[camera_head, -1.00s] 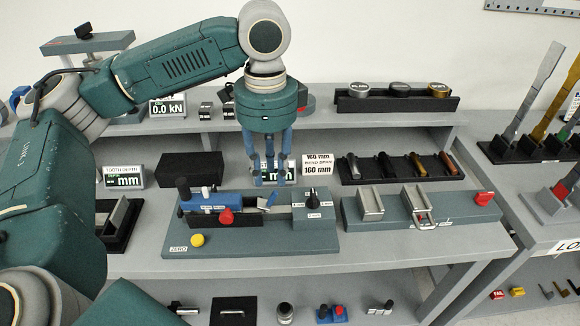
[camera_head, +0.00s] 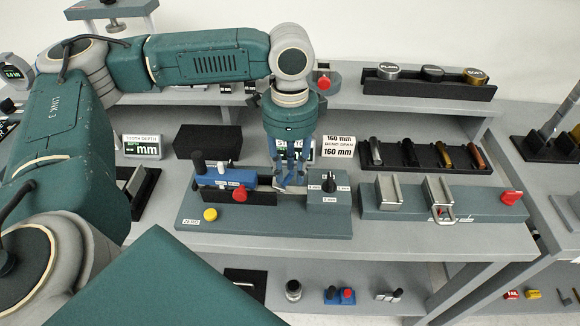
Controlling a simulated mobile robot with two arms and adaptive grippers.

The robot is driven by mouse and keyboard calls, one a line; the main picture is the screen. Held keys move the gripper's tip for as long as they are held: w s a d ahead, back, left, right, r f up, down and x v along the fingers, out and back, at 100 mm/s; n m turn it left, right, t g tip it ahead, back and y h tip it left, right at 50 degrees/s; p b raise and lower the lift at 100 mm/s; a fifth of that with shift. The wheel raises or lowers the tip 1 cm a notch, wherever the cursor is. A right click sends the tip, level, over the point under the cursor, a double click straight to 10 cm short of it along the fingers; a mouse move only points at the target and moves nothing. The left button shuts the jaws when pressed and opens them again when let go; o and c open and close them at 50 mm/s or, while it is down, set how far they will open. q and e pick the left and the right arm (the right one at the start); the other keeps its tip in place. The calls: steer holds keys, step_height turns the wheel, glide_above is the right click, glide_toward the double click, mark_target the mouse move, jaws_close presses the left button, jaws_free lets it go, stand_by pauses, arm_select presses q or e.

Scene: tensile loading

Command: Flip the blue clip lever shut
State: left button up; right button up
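The grey test fixture (camera_head: 290,224) stands on the bench, with a blue block (camera_head: 226,178), a red knob (camera_head: 240,196) and a dark dial block (camera_head: 329,190) on it. My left gripper (camera_head: 290,184) points down over the fixture, between the blue block and the dial block. Its blue fingers are low, close to the spot of the blue clip lever, and largely cover it. I cannot make out the lever's angle, whether the fingers touch it, or how far they are apart. My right gripper is out of view.
Behind are a black tray of pins (camera_head: 424,157), a 160 mm sign (camera_head: 339,146) and a black block (camera_head: 208,141). A yellow button (camera_head: 210,214) sits on the fixture's front left.

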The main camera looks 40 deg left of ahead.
arm_select(q)
steer(key=shift+f, duration=0.1)
steer(key=shift+w, duration=0.1)
steer(key=c, duration=0.4)
jaws_close()
steer(key=shift+p, duration=0.3)
steer(key=p, duration=0.1)
steer(key=s+a+t+h+p, duration=0.1)
steer(key=shift+a+r+h+p, duration=0.1)
steer(key=shift+r+h+p, duration=0.2)
steer(key=shift+p, duration=0.1)
steer(key=shift+s+a+f+t+h+p, duration=0.15)
steer(key=shift+s+a+t+h+p, duration=0.1)
steer(key=shift+a+t+h+p, duration=0.4)
steer(key=shift+a+h, duration=0.1)
steer(key=shift+h, duration=0.45)
steer(key=shift+t, duration=0.25)
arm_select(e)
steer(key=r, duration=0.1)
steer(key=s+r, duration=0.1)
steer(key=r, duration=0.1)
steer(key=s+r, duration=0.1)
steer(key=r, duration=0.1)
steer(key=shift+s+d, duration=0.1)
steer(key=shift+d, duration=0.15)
arm_select(q)
steer(key=shift+w, duration=0.1)
